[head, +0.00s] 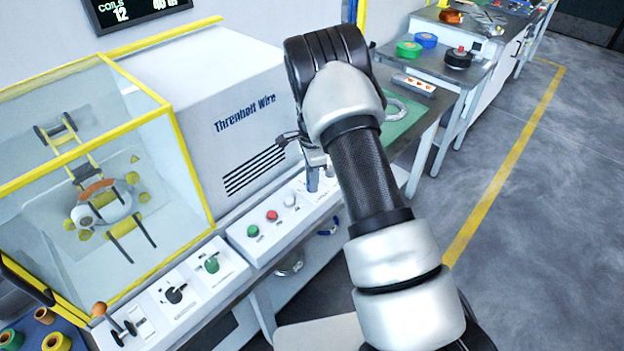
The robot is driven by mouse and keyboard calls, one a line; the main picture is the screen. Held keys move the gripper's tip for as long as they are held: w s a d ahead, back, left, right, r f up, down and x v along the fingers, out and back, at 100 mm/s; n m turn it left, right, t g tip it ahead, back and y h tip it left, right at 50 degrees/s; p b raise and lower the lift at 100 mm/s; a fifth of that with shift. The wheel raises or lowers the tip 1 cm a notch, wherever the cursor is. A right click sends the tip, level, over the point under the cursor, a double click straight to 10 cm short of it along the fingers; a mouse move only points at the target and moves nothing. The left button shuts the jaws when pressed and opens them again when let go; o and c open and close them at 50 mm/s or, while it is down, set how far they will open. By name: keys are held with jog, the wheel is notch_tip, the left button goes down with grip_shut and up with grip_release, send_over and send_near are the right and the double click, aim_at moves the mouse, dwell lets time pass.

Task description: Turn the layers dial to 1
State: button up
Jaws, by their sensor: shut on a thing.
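My gripper (314,168) points down at the right end of the sloped white control panel (262,243), below the wire machine. It is shut on a small blue knob (312,182) there, which I take to be the layers dial. My wrist and fingers hide most of it, and its pointer and scale cannot be read. A black dial (175,295) and a green dial (212,265) sit on another panel at the lower left, clear of my gripper.
A green button (253,231), a red button (272,216) and a white button (290,201) lie left of my gripper. A yellow-framed guard (190,170) encloses the wrapping rig. A bench with tape rolls (409,49) stands behind right. Open floor lies to the right.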

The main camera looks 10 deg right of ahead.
jog(key=n+b, duration=0.2)
jog(key=n, duration=0.1)
jog(key=shift+f, duration=0.15)
jog(key=n+b, duration=0.2)
jog(key=n, duration=0.1)
jog(key=shift+n, duration=0.3)
jog(key=n+b, duration=0.2)
jog(key=n, duration=0.9)
jog(key=shift+n+b, duration=0.35)
jog(key=shift+n, duration=0.05)
jog(key=n, duration=0.5)
jog(key=shift+n, duration=0.3)
jog(key=o, duration=1.1)
